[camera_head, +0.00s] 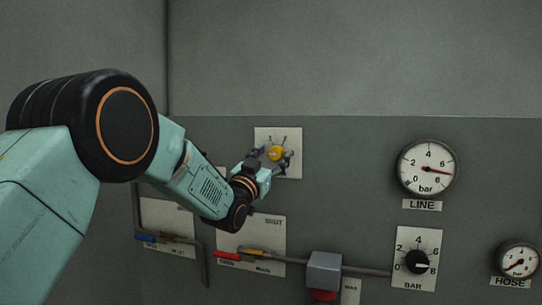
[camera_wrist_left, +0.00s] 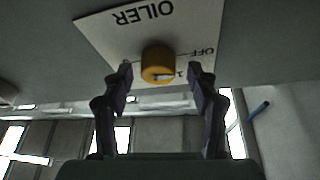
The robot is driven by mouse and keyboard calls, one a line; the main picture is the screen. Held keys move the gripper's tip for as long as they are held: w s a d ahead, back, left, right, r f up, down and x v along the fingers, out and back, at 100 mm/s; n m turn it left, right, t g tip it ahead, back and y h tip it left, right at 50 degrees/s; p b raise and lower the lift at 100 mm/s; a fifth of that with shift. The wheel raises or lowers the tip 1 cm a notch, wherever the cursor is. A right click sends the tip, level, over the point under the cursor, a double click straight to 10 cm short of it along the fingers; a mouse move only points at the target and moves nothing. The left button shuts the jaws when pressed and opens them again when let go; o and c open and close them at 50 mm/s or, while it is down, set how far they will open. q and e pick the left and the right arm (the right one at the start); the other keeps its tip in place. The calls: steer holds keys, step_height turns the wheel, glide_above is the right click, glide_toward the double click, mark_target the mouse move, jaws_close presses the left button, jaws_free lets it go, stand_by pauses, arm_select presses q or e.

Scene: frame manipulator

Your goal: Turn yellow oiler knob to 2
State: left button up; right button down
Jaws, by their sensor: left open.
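The yellow oiler knob (camera_head: 276,153) is on a pale plate (camera_head: 292,136) on the grey panel. In the left wrist view the yellow knob (camera_wrist_left: 158,64) shows on the plate (camera_wrist_left: 100,28), which reads OILER upside down, with OFF and 1 legible near the knob. My left gripper (camera_head: 270,158) is open at the plate, with its fingers on either side of the knob. In the wrist view, the fingertips of the left gripper (camera_wrist_left: 162,72) stand apart with gaps to the knob. The numeral 2 is not legible. My right gripper is not in view.
A LINE gauge (camera_head: 426,168), a black BAR knob (camera_head: 417,262) and a HOSE gauge (camera_head: 517,261) are on the right. Below are a red valve handle (camera_head: 227,256), a blue handle (camera_head: 146,238), pipes and a grey box (camera_head: 324,270). The panel around the plate is clear.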

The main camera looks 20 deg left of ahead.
arm_select(q)
steer(key=shift+d, duration=0.2)
steer(key=shift+c, duration=0.3)
steer(key=shift+c, duration=0.7)
steer(key=shift+a, duration=0.15)
steer(key=c, duration=1)
